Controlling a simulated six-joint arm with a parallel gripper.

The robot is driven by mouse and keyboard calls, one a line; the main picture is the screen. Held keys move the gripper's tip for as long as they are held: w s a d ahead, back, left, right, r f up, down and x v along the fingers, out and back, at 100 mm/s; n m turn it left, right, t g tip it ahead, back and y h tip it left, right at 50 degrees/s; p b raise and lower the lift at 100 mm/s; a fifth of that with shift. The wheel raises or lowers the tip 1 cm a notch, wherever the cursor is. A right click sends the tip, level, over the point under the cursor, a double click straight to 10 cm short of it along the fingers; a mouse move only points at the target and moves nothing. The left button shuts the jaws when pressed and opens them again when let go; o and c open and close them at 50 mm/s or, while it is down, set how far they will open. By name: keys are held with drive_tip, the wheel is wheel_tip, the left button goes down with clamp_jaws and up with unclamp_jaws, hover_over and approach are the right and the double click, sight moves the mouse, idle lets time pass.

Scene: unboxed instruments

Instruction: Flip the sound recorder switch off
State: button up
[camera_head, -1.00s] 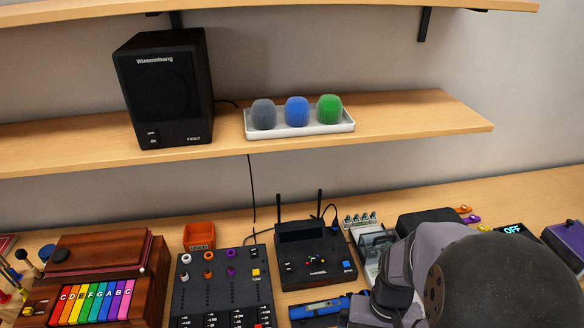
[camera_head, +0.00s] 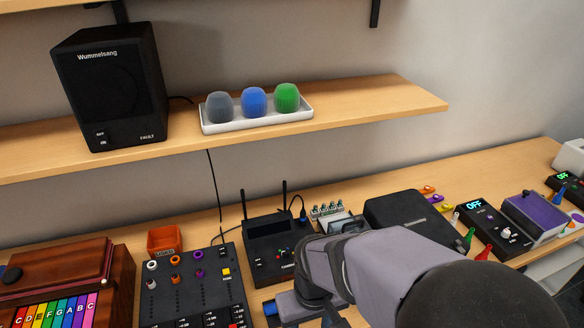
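No label in the head view clearly names the sound recorder. A small dark-and-blue device (camera_head: 270,308) lies at the bottom of the picture, mostly hidden by my arm; it may be the recorder, but I cannot tell. No switch on it can be made out. My grey arm reaches in from the lower right, its wrist over this device. My gripper's fingers do not show. A black device with two antennas (camera_head: 262,236) stands just behind, its front right partly covered by my arm.
A black mixer panel (camera_head: 190,290) and a wooden coloured-key instrument (camera_head: 70,262) stand left. A black case (camera_head: 400,215), a box with an OFF display (camera_head: 478,212) and a purple-topped device (camera_head: 535,215) stand right. A shelf (camera_head: 370,105) with a speaker (camera_head: 112,85) hangs above.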

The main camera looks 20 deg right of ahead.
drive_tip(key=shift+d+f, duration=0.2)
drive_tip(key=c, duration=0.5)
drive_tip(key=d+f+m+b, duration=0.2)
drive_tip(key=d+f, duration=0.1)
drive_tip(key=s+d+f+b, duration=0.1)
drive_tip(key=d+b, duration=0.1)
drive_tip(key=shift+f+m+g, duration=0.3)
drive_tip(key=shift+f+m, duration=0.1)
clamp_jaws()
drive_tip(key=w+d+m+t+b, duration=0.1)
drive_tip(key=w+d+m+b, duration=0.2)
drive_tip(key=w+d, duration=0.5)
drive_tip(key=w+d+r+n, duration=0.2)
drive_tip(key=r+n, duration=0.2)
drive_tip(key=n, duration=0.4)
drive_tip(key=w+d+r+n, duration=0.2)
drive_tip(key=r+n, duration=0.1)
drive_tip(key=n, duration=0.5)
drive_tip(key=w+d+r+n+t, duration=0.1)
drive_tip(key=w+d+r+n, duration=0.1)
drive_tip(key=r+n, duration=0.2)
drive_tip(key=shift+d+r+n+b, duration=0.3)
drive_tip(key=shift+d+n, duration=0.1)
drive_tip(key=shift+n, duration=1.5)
